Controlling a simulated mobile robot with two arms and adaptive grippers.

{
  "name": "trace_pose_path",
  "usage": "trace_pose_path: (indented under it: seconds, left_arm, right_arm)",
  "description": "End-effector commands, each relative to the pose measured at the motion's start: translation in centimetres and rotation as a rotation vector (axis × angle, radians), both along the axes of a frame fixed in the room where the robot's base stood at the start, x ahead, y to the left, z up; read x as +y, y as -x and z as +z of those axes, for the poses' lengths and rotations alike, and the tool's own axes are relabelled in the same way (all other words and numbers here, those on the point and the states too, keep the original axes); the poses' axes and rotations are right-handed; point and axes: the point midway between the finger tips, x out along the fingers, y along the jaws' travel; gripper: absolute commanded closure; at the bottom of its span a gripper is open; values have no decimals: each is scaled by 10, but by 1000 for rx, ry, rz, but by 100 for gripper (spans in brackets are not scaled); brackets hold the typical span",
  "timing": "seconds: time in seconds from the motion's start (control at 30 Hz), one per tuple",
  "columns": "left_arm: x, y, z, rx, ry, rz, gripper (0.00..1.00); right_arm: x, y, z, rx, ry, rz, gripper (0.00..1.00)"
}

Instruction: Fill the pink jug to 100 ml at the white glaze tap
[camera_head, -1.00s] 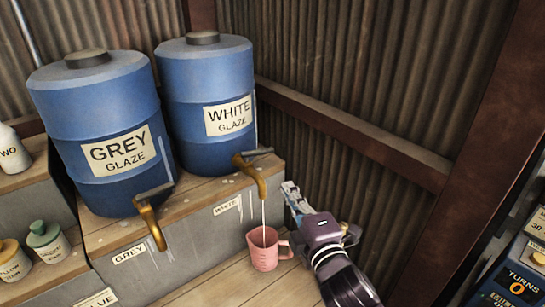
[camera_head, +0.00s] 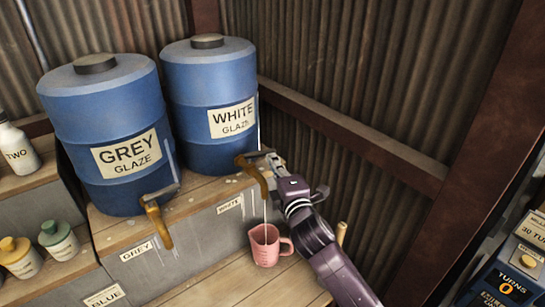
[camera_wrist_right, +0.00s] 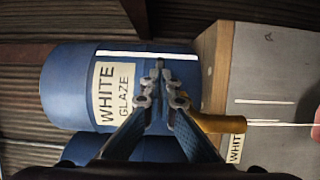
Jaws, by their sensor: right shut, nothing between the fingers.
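The pink jug (camera_head: 263,247) stands upright on the wooden surface below the brass white glaze tap (camera_head: 258,176). A thin white stream runs from the tap into the jug. The glaze level inside cannot be read. The tap sits on the blue WHITE GLAZE barrel (camera_head: 208,85). My right gripper (camera_head: 274,163) is shut and empty, close beside the tap's handle; I cannot tell whether it touches. In the right wrist view its fingers (camera_wrist_right: 160,72) are together in front of the barrel, with the tap (camera_wrist_right: 215,123) at right. My left gripper is not in view.
The GREY GLAZE barrel (camera_head: 105,125) with its own tap (camera_head: 157,220) stands to the left. Small bottles (camera_head: 58,240) stand at far left. A corrugated wall with a rail (camera_head: 350,140) is behind; a turns-counter box (camera_head: 510,275) is at lower right.

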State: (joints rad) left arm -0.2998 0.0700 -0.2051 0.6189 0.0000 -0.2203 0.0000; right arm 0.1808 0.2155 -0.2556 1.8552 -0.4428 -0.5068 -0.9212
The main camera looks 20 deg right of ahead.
Motion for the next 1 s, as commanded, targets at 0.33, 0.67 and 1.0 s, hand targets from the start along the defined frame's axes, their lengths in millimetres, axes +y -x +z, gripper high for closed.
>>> trace_pose_path:
  seconds: [0.33,0.67,1.0]
  left_arm:
    - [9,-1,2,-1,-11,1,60]
    - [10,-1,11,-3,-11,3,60]
    - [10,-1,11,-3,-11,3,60]
  right_arm:
    - [0,-7,0,-1,-1,1,100]
    - [-8,-23,2,-1,1,-1,100]
    - [-10,-32,0,-1,-1,0,100]
